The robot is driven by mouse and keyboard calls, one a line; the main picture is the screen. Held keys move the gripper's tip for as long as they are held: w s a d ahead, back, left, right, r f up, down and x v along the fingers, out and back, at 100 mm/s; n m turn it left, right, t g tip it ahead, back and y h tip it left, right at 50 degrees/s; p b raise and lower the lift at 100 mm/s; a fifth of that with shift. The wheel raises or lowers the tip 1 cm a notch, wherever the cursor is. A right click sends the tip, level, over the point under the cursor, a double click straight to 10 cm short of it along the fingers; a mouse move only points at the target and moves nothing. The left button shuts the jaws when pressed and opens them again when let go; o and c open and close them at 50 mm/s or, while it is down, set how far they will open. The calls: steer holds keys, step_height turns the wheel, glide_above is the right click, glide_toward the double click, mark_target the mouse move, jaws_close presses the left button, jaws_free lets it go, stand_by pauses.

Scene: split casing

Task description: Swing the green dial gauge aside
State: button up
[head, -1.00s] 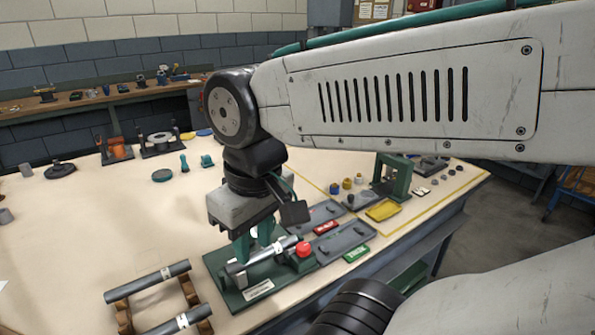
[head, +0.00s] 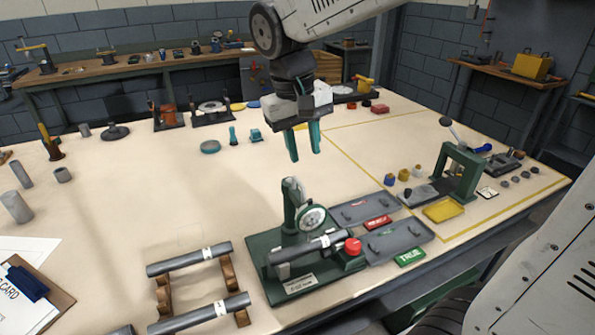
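The green dial gauge (head: 312,217) has a round white face and hangs on a green post (head: 290,205) that rises from the green base fixture (head: 268,243). A grey metal cylinder (head: 300,250) with a white label lies across this fixture, under or just in front of the dial. I cannot tell whether the dial touches it. A red knob (head: 353,246) sits at the cylinder's right end. My gripper (head: 305,156) is raised above and behind the gauge, pointing down. Its two green fingers are apart with nothing between them.
A wooden rack (head: 228,281) with labelled cylinders stands at the front left. Two grey trays (head: 400,240) with red and green labels lie right of the fixture. A green press (head: 460,175) and yellow tray (head: 443,211) are farther right. The table behind the gauge is mostly clear.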

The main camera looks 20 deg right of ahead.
mark_target(298, 180)
steer(key=w+f, duration=0.1)
steer(key=f, duration=0.2)
steer(key=w+f, duration=0.1)
steer(key=f, duration=0.1)
steer(key=w+f, duration=0.1)
steer(key=f, duration=0.2)
steer(key=shift+w+f, duration=0.3)
jaws_close()
